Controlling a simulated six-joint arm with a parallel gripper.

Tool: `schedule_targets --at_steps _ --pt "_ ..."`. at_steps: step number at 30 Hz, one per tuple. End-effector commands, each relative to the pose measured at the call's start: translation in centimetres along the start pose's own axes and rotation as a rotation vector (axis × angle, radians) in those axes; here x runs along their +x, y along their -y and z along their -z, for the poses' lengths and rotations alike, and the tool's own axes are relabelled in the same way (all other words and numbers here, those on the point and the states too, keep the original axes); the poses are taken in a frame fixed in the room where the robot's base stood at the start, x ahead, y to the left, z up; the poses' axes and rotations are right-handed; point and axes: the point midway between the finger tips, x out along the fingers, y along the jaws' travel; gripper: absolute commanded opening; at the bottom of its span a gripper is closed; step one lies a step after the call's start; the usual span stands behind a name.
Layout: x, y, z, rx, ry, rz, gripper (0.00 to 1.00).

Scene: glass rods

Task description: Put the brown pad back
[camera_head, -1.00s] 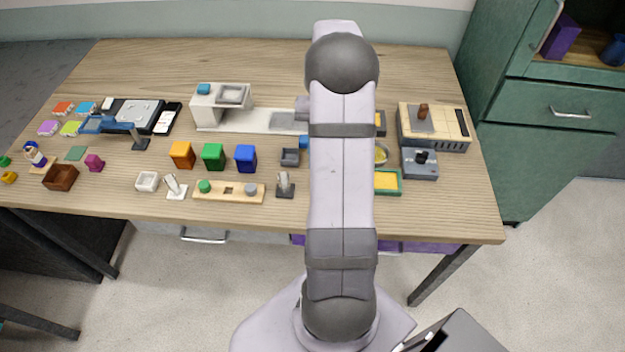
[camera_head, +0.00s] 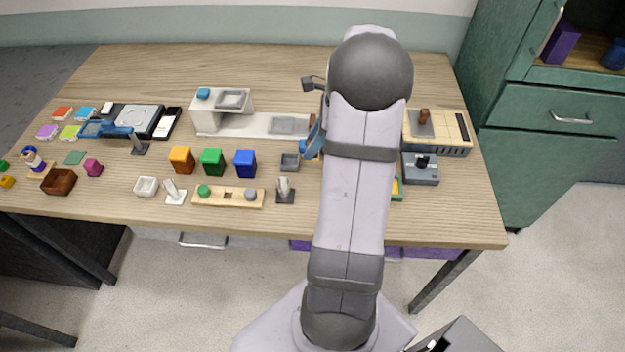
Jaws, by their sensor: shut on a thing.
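My arm (camera_head: 358,190) reaches up over the table's right half, and its large dark joint (camera_head: 370,72) is toward the back. My gripper is hidden behind the arm, so its fingers and anything between them do not show. I cannot make out a brown pad for sure. A partly covered blue and tan thing (camera_head: 312,142) shows at the arm's left edge; I cannot tell what it is. A small dark part (camera_head: 308,84) sticks out left of the dark joint.
A white stand with a long base (camera_head: 250,122) lies left of the arm. Right of it are a beige device (camera_head: 452,130) with a brown knob (camera_head: 424,116) and a grey box (camera_head: 421,170). Coloured blocks (camera_head: 213,162) and a peg board (camera_head: 225,198) stand left. The table's back is clear.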

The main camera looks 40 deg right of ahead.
Motion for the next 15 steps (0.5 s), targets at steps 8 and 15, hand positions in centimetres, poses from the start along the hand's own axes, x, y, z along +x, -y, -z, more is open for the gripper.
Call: schedule_targets --at_steps 8,15 --pt "1.1 0.0 0.5 0.013 0.001 0.003 0.03" --pt "4.5 -0.1 1.9 0.012 0.000 0.001 0.03"
